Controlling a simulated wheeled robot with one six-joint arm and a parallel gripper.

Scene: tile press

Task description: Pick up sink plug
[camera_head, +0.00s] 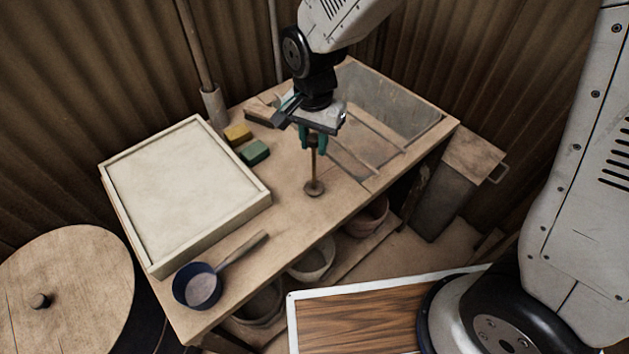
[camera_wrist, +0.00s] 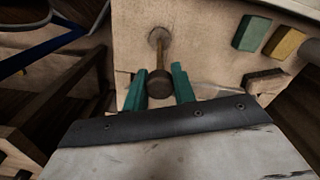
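The sink plug (camera_head: 314,187) has a round dark disc at the bottom and a thin upright rod topped by a brown knob. Its disc appears to rest on the wooden bench top, near the front edge. In the wrist view the knob of the sink plug (camera_wrist: 159,84) is seen nearly end-on, with the disc beyond it. My gripper (camera_head: 318,143) points down over the plug. Its two green fingers stand apart, one on each side of the knob, and look open. In the wrist view my gripper (camera_wrist: 158,84) has the knob between its fingers; firm contact cannot be made out.
A pale framed slab (camera_head: 265,197) lies left of the plug. A dark blue pan (camera_head: 197,287) is at the front left. Yellow (camera_head: 237,134) and green (camera_head: 255,151) blocks sit behind. A grey sink basin (camera_head: 400,100) is at back right. Bowls stand below the bench.

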